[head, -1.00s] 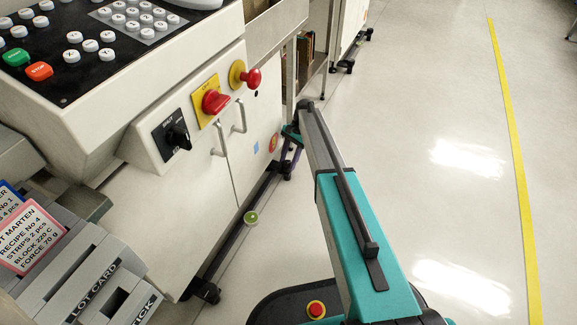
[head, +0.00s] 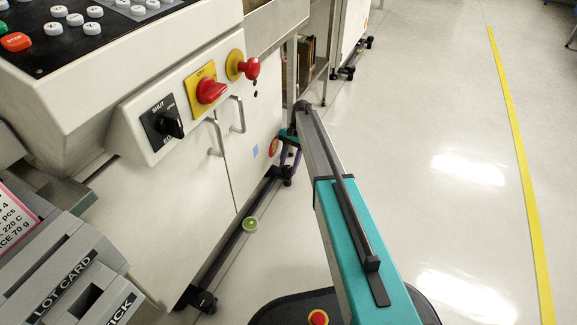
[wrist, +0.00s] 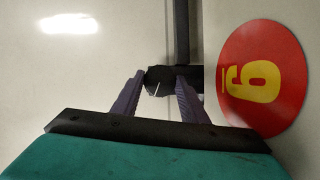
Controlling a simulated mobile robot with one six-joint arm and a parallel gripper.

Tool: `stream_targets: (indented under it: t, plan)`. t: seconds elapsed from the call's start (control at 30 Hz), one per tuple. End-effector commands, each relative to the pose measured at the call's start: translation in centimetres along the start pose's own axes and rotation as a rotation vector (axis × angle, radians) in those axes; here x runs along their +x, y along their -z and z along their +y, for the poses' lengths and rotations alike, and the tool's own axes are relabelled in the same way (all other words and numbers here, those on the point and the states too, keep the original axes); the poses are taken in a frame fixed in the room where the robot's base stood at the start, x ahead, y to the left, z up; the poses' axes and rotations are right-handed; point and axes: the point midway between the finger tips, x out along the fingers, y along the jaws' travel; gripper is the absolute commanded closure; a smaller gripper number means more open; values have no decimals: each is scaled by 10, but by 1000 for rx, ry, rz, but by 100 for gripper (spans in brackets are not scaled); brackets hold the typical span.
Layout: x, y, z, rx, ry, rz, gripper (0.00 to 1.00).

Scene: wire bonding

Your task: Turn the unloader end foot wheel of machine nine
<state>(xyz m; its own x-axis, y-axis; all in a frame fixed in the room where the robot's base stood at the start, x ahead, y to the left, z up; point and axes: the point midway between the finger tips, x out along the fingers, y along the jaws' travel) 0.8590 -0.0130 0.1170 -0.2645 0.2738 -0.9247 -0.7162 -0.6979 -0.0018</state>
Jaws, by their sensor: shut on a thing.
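The foot wheel (wrist: 157,80) is a small dark round knob with a thin white mark, on a black foot low at the machine's far end. In the wrist view my gripper (wrist: 160,82) has one purple finger on each side of it and is shut on it. In the head view my gripper (head: 288,170) reaches down beside the machine (head: 180,220) at its far lower corner, where the wheel is largely hidden. A red disc (wrist: 262,78) with a yellow digit, turned sideways and with a line beside it, is on the machine next to the wheel.
The machine's front carries a red knob on a yellow plate (head: 193,102), a red push button (head: 252,68) and door handles (head: 238,114). A green round level (head: 250,224) sits by the base rail. Another machine (head: 345,40) stands beyond. Open floor (head: 440,200) lies right.

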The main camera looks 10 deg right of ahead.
Motion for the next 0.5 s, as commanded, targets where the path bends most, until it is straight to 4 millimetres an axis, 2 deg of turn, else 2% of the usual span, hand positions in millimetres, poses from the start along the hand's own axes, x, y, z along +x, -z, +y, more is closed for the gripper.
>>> stream_targets:
  t: [0.07,0.1,0.2,0.5]
  plan:
    - [0,0,1,1,-2,0,83]
    - [0,0,1,1,-2,0,57]
    - [0,0,1,1,-2,0,42]
    - [0,0,0,1,-1,-1,42]
